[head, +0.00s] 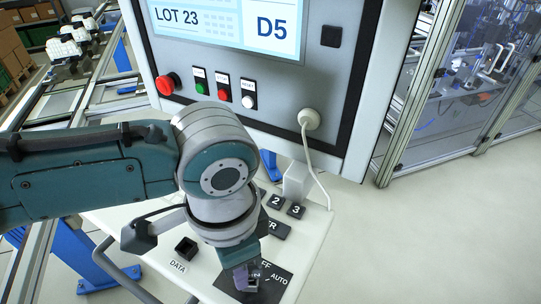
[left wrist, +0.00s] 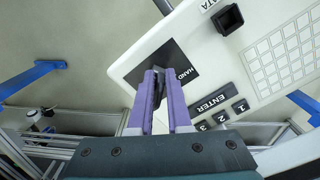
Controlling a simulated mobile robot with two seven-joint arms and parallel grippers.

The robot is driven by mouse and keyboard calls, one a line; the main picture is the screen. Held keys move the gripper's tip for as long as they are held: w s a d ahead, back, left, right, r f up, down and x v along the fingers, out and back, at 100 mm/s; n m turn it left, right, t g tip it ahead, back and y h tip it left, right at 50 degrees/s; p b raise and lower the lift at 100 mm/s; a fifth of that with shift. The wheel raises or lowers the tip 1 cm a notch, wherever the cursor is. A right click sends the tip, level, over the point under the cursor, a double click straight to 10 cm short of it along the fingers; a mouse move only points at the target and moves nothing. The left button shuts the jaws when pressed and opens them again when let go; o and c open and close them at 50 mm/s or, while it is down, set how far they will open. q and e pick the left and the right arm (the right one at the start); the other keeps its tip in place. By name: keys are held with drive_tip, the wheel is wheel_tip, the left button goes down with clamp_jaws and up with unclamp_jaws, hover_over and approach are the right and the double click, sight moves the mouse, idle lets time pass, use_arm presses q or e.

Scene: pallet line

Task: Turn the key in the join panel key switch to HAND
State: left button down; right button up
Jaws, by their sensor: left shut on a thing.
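The join panel key switch sits on a black plate (head: 283,271) on the white panel. In the head view, AUTO and part of OFF can be read on the plate. In the left wrist view, HAND can be read on the black plate (left wrist: 177,58). My left gripper (head: 246,277) reaches down over the plate. Its purple fingers (left wrist: 160,82) are shut on a small dark piece between their tips, which appears to be the key (left wrist: 159,88). The fingers and arm hide most of the key and switch, so its exact angle cannot be told. My right gripper is not in view.
The panel also holds a DATA socket (head: 186,246) and number keys (head: 296,210). Above stands a screen panel (head: 335,85) with a red stop button (head: 168,84) and a hanging white cable (head: 319,170). A glazed machine cell (head: 470,80) is at right; the floor between is clear.

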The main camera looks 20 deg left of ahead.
use_arm(q)
drive_tip(key=c, duration=1.2)
unclamp_jaws()
drive_tip(key=shift+w+d+n, duration=0.1)
drive_tip(key=shift+d+n, duration=0.05)
drive_tip(key=shift+n, duration=0.15)
drive_tip(key=o, duration=0.4)
drive_tip(key=shift+o, duration=0.2)
drive_tip(key=o, duration=0.4)
drive_tip(key=shift+r+p, duration=3.55)
drive_tip(key=shift+p, duration=0.2)
